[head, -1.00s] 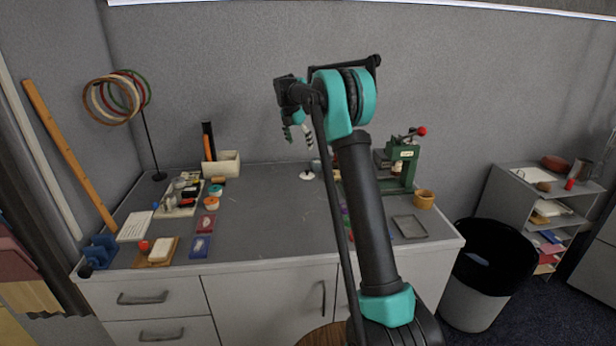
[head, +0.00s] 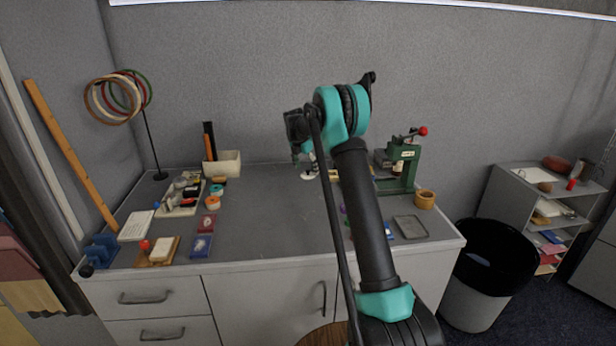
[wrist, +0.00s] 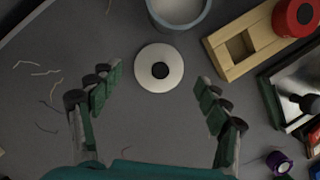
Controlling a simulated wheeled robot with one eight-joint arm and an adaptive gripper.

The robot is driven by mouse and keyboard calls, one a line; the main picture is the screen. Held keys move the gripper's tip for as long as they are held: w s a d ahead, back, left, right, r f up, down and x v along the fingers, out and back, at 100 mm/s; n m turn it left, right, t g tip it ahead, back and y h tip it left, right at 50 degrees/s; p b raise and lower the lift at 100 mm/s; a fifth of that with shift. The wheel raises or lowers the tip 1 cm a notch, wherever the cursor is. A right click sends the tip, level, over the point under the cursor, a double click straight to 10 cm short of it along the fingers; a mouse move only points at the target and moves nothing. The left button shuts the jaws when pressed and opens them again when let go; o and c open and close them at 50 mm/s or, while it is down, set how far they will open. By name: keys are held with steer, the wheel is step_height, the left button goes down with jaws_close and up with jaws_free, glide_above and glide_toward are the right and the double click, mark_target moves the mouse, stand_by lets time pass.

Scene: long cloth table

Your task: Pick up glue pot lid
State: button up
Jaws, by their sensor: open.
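In the head view the gripper is mostly hidden behind my arm. A pale open pot (wrist: 205,20) stands just beyond the lid.
A wooden block with a square recess (wrist: 240,45) and a red roll (wrist: 296,16) are right of the lid. A green press (head: 403,165) stands at the back right. Thin scraps lie on the left; the table's middle is clear.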

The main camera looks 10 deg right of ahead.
steer(key=shift+x, duration=0.85)
steer(key=c, duration=1)
steer(key=shift+c, duration=0.3)
